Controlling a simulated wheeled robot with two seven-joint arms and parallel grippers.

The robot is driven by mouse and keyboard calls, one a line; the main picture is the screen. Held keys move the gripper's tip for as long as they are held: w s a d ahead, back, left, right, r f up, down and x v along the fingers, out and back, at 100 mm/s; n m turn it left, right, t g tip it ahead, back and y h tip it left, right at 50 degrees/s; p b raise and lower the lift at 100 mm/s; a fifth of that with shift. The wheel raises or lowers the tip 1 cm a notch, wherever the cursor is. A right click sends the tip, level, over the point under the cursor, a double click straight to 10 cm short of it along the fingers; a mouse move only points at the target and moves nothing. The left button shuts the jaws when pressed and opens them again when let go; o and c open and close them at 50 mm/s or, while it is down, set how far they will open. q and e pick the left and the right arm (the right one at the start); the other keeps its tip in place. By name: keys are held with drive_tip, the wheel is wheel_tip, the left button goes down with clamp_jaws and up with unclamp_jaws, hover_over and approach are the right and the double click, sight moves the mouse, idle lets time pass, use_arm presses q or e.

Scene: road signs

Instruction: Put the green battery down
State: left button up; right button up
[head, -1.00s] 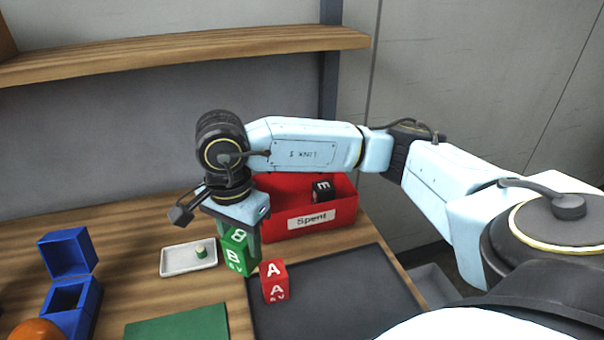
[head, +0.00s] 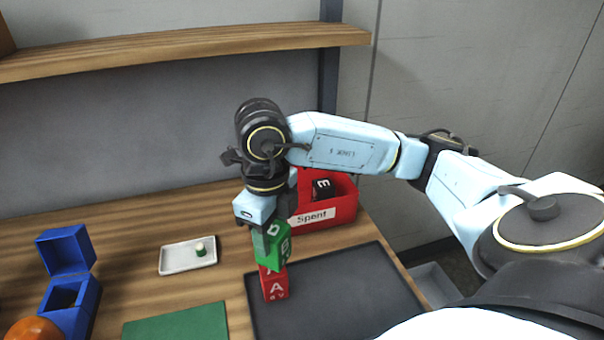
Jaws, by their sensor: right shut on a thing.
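The green battery (head: 274,246) is a block with white letters on its faces. My right gripper (head: 266,226) is shut on it and holds it from above, slightly tilted. The red battery (head: 274,286), marked A, stands on the left edge of the dark mat (head: 340,295). The green battery overlaps the top of the red battery in the picture; I cannot tell whether they touch. My left gripper is not in view.
A red bin labelled Spent (head: 338,207) holds a black block (head: 322,188). A blue open box (head: 72,290), an orange round thing (head: 34,330) and a green mat (head: 178,324) lie left. The dark mat's right part is clear.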

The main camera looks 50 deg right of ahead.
drive_tip(key=m, duration=0.2)
drive_tip(key=s+d+m, duration=0.1)
drive_tip(key=m, duration=0.1)
drive_tip(key=shift+s+d+r+m, duration=0.1)
drive_tip(key=shift+r+m, duration=0.05)
drive_tip(key=shift+m, duration=0.15)
drive_tip(key=s+d+r+m, duration=0.1)
drive_tip(key=s+d+m, duration=0.2)
drive_tip(key=m, duration=1.1)
drive_tip(key=w+d+p, duration=0.1)
drive_tip(key=w+d, duration=0.4)
drive_tip(key=w, duration=0.3)
drive_tip(key=w+d, duration=0.4)
drive_tip(key=w, duration=0.5)
drive_tip(key=f, duration=1.1)
drive_tip(key=shift+d+f, duration=0.1)
drive_tip(key=shift+d, duration=0.25)
drive_tip(key=shift+w+d+f, duration=0.1)
drive_tip(key=shift+w+f, duration=0.05)
drive_tip(key=shift+w, duration=0.05)
